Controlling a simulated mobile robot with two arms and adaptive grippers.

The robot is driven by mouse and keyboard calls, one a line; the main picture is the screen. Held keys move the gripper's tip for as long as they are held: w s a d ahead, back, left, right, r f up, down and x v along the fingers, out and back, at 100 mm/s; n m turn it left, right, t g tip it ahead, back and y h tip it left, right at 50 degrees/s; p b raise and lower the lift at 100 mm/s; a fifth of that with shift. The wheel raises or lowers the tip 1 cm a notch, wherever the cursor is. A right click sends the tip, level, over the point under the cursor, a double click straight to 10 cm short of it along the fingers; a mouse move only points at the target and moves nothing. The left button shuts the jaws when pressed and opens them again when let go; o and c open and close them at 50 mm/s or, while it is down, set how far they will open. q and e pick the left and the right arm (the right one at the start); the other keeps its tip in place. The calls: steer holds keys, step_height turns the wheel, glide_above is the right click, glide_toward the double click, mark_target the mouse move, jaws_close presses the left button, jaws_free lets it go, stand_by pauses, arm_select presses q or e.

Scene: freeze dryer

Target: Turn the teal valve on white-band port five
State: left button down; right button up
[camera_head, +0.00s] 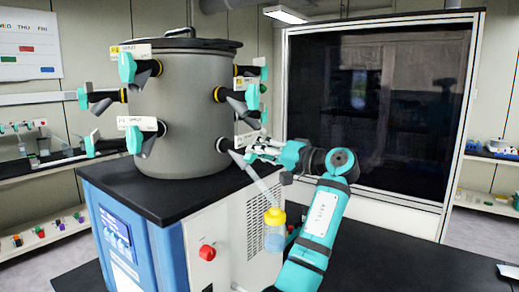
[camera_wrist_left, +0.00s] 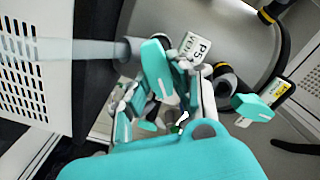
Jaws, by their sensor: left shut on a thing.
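The port-five valve is a teal handle (camera_wrist_left: 155,60) beside a tag marked P5 (camera_wrist_left: 193,48) in the left wrist view. The port's dark stub (camera_head: 223,145) shows low on the right side of the grey drum (camera_head: 185,105) in the head view. My left gripper (camera_head: 252,152) reaches in from the right beside this port. In the left wrist view its fingers (camera_wrist_left: 160,100) are shut on the teal handle. The fingers hide part of the valve. A clear tube (camera_head: 258,178) slants from the port to a yellow-capped flask (camera_head: 275,230). My right gripper is not in view.
Other teal valves, such as the one at upper left (camera_head: 127,67), ring the drum. A second one (camera_wrist_left: 253,106) is close right of my gripper in the left wrist view. A red knob (camera_head: 207,253) is on the cabinet (camera_head: 170,262). A dark-glass enclosure (camera_head: 375,105) stands behind my arm.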

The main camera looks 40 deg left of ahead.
arm_select(q)
steer(key=shift+m, duration=0.8)
steer(key=c, duration=1.2)
jaws_free()
steer(key=shift+w, duration=0.1)
steer(key=w+d, duration=0.1)
steer(key=d, duration=1.1)
steer(key=shift+w, duration=0.15)
